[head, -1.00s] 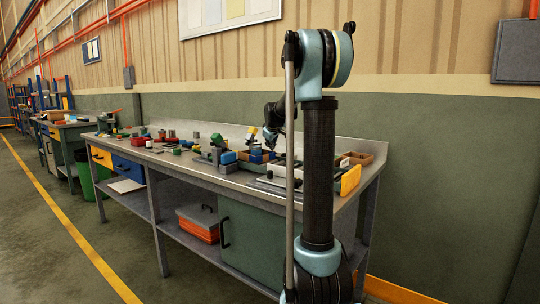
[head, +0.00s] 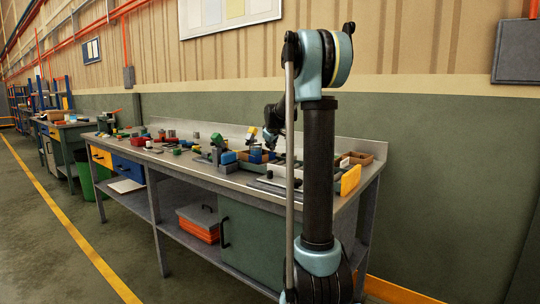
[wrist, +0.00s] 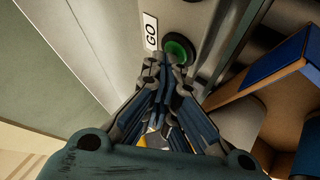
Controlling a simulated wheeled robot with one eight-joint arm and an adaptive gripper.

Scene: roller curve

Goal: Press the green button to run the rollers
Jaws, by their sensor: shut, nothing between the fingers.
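The green button (wrist: 178,50) is round with a dark ring around it, set in a grey panel (wrist: 207,15). A white label (wrist: 151,32) reading "GO" is beside it. In the wrist view my gripper (wrist: 167,63) is shut and empty, with its fingertips right at the button's near edge. The tips overlap the lower part of the ring in the picture; I cannot tell whether they touch it. In the head view my gripper (head: 269,138) is small and low over the workbench, and I cannot make out the button there.
A long metal workbench (head: 185,165) stands along the wall, crowded with small coloured parts. A yellow block (head: 350,180) is at its near end. In the wrist view an open brown box (wrist: 248,82) with a blue piece (wrist: 276,57) lies right of the button.

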